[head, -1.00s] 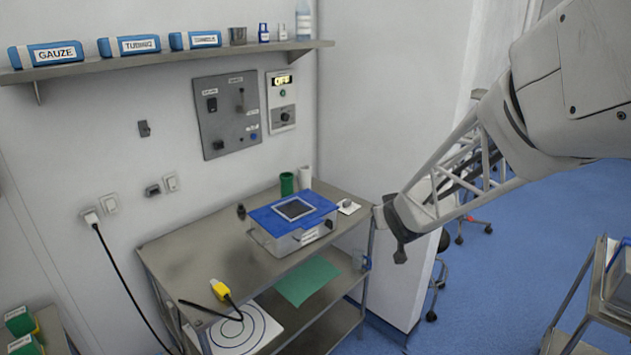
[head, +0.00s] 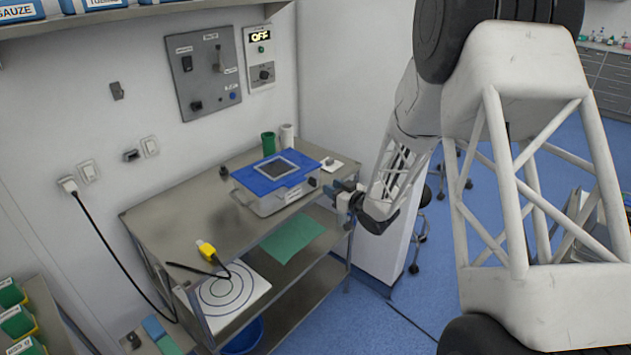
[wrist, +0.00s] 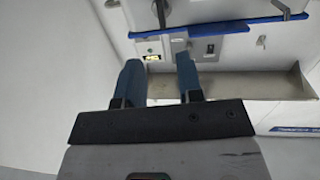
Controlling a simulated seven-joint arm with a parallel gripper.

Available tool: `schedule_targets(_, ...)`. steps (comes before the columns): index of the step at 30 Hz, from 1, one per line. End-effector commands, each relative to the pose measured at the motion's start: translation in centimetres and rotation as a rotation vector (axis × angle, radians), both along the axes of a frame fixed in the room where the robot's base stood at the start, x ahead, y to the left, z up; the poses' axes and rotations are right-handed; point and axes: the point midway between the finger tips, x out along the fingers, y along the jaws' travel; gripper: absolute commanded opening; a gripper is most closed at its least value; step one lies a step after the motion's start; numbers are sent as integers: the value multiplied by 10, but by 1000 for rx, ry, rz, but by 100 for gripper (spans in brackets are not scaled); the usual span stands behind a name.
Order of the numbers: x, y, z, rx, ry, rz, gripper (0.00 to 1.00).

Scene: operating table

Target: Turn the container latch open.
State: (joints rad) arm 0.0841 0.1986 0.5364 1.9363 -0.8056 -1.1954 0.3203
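The grey metal container (head: 268,203) with a blue lid sits on the steel table (head: 190,205). A small dark fitting (head: 313,182), likely the latch, is on the container's right end. My gripper (head: 337,189) is at the table's right end, a short way right of the container and apart from it. In the wrist view, which is upside down, two blue fingers (wrist: 158,80) stand apart with nothing between them. The container's blue lid edge (wrist: 218,25) runs along the top there, with a dark fitting (wrist: 160,12) above the fingers; the container is partly cut off.
A green cup (head: 268,143) and a white roll (head: 287,136) stand behind the container. A yellow plug device (head: 207,250) with a cable lies at the table's left front. A green cloth (head: 292,240) is on the lower shelf. Wall panels (head: 203,70) are behind.

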Motion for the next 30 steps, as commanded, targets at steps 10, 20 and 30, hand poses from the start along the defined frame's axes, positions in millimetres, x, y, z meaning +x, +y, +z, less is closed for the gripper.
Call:
schedule_targets(10,1,3,-10,33,-21,37,34)
schedule_targets(20,3,5,-10,32,-19,36,34)
schedule_targets(30,26,25,-11,32,-20,37,34)
